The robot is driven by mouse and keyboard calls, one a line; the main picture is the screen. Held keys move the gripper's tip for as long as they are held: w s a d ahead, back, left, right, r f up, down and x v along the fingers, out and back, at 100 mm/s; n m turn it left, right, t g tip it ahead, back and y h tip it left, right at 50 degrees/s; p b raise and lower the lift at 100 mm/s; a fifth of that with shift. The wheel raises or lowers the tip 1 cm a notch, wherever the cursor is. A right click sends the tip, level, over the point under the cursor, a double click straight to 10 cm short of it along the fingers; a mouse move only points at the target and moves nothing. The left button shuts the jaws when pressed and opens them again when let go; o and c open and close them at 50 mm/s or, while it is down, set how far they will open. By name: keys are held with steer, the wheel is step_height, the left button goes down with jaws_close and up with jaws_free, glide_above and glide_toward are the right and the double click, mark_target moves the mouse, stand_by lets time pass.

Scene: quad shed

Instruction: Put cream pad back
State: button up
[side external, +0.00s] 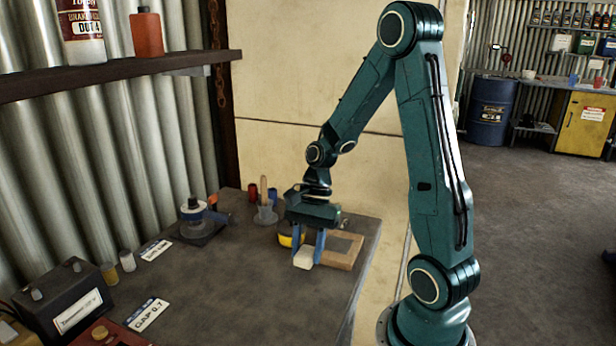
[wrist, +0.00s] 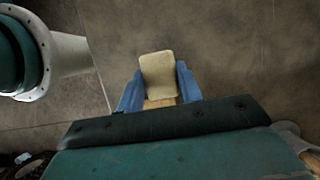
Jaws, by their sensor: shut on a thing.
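The cream pad (side external: 303,259) is a small pale block near the right edge of the bench. My gripper (side external: 308,252) points down with its blue fingers shut on the pad. In the wrist view the pad (wrist: 158,70) sits between the two fingers, its far end past the fingertips. A wooden frame (side external: 350,239) lies on the bench just right of and behind the pad. The fingers hide part of it. I cannot tell whether the pad touches the bench or hangs slightly above it.
A yellow and black round thing (side external: 288,238) is close behind my gripper. A grey holder (side external: 266,215) and small red and blue cups stand farther back. A grinder-like tool (side external: 197,218) and label cards (side external: 147,315) are left. The bench middle (side external: 215,275) is clear.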

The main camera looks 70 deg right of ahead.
mark_target(307, 261)
steer(key=shift+f, duration=1.8)
steer(key=shift+f, duration=0.1)
steer(key=o, duration=1)
steer(key=shift+c, duration=0.2)
steer(key=v, duration=1.2)
